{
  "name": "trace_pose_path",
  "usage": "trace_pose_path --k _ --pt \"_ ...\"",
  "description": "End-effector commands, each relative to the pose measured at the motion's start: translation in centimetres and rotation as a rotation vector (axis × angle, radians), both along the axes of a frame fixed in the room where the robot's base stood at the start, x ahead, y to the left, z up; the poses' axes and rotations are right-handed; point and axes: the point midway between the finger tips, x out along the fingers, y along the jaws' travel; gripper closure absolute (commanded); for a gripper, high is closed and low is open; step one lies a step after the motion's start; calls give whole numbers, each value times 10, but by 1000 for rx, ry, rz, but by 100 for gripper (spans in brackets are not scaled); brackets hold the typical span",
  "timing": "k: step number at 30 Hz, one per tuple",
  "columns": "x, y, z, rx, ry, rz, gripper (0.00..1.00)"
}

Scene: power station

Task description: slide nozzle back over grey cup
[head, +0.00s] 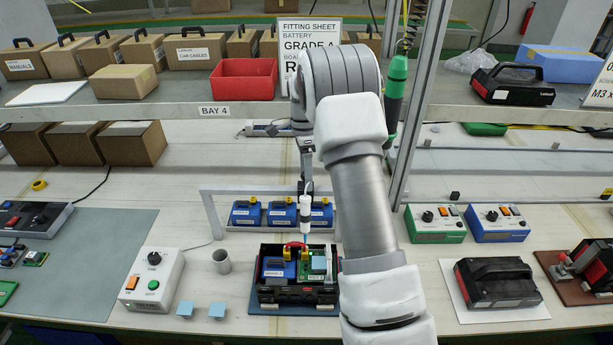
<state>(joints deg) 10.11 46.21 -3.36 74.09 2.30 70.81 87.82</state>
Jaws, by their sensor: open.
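The nozzle (306,212) is a white upright cylinder with a thin blue tip. It is over the right part of an open black case (297,294), above the green board (316,265) in it. The grey cup (221,262) stands on the bench to the left of the case, apart from the nozzle. My gripper (306,188) is open at the top of the nozzle. It is small here, and I cannot tell whether its fingers touch the nozzle.
A white rail frame (250,192) spans behind the case, its left post behind the cup. Blue batteries (245,213) stand in a row behind. A white control box (152,279) and two light blue pads (217,310) are near the cup. A shelf (120,108) hangs above.

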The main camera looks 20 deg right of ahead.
Motion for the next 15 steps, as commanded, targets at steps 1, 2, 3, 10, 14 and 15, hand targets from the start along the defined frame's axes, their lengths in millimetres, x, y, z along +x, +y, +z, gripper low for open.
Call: trace_pose_path --k 1,2,3,10,14,15 --pt "-1 0 -3 0 1 0 35" --pt "-1 0 -3 0 0 0 35" --pt "-1 0 -4 0 0 0 35" --pt "-1 0 -5 0 0 0 35" --pt "-1 0 -4 0 0 0 59" --pt "-1 0 -4 0 1 0 66"
